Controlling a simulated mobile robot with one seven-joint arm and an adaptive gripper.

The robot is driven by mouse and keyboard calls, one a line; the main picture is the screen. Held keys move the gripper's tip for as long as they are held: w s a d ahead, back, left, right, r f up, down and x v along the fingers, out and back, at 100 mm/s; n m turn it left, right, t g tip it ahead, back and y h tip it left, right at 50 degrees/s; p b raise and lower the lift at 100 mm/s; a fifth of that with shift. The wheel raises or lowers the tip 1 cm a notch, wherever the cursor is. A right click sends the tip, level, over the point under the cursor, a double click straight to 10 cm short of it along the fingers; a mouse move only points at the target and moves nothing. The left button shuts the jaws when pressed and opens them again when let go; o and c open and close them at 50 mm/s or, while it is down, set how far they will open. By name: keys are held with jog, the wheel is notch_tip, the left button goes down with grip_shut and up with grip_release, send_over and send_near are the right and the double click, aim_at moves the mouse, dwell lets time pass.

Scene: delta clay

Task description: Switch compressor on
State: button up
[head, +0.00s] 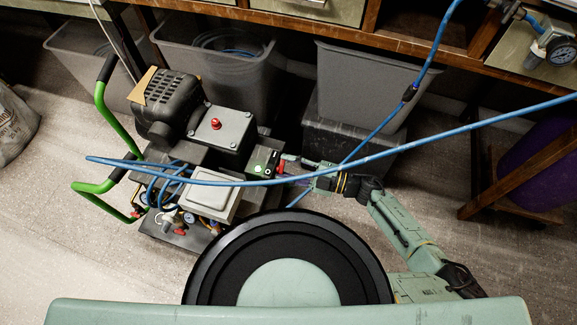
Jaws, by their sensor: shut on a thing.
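The compressor (228,130) stands on the floor at left centre, with a black motor housing, grey boxes and green handles. A small dark switch box (262,162) with a pale green round button (258,169) and a red part sits on its right side. My gripper (284,168) reaches in from the right and is at the right side of this switch box. Its fingers are shut at the red part, and the exact contact is too small to make out. A blue hose crosses in front of the compressor and over my wrist.
The blue hose (440,137) runs across to the right edge, with another length rising to the bench. Grey bins (366,85) stand behind, under the wooden bench. A wooden stool (520,175) with a purple object is at right.

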jog(key=o, duration=1.2)
jog(key=shift+c, duration=0.2)
jog(key=shift+d, duration=0.1)
jog(key=v, duration=1.2)
